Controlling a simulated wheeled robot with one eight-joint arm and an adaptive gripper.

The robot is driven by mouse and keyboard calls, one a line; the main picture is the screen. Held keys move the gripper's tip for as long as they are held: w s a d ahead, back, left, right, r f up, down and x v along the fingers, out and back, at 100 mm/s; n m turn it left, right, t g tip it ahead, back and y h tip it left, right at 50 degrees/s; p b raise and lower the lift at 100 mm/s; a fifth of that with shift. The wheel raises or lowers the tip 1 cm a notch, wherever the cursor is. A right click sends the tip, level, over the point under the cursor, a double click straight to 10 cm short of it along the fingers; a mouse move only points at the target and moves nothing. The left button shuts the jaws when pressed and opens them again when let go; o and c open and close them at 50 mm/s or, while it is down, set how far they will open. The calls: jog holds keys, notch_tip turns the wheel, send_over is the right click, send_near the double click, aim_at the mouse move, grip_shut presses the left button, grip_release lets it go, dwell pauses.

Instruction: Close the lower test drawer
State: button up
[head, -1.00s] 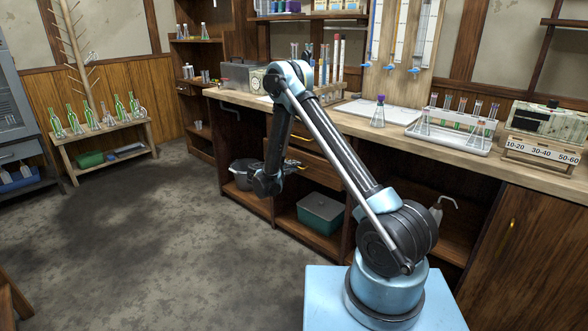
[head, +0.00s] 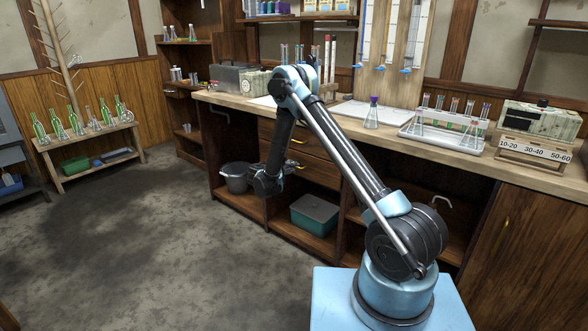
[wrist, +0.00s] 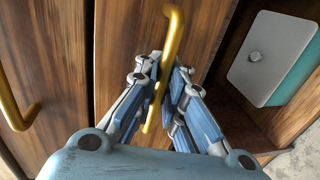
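Two wooden drawers sit one above the other under the bench. The upper drawer (head: 283,134) has a brass handle. The lower drawer (head: 308,170) is partly hidden behind my arm. My gripper (head: 284,172) is at the lower drawer's front. In the wrist view, the lower drawer front (wrist: 125,35) fills the middle, with the upper drawer front (wrist: 50,45) to its left. The lower drawer's brass handle (wrist: 171,35) runs between the fingertips of my gripper (wrist: 166,78), which look closed against it. How far the lower drawer stands out is hard to tell.
A teal box with a grey lid (head: 314,214) sits on the shelf below the drawers and shows in the wrist view (wrist: 268,55). A grey bucket (head: 236,177) stands to the left. Glassware lines the bench top (head: 340,116). The floor at left (head: 110,240) is clear.

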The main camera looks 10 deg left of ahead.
jog(key=shift+o, duration=0.5)
jog(key=shift+s+a, duration=0.1)
jog(key=shift+s+a, duration=0.2)
jog(key=shift+s, duration=0.05)
jog(key=v, duration=1.1)
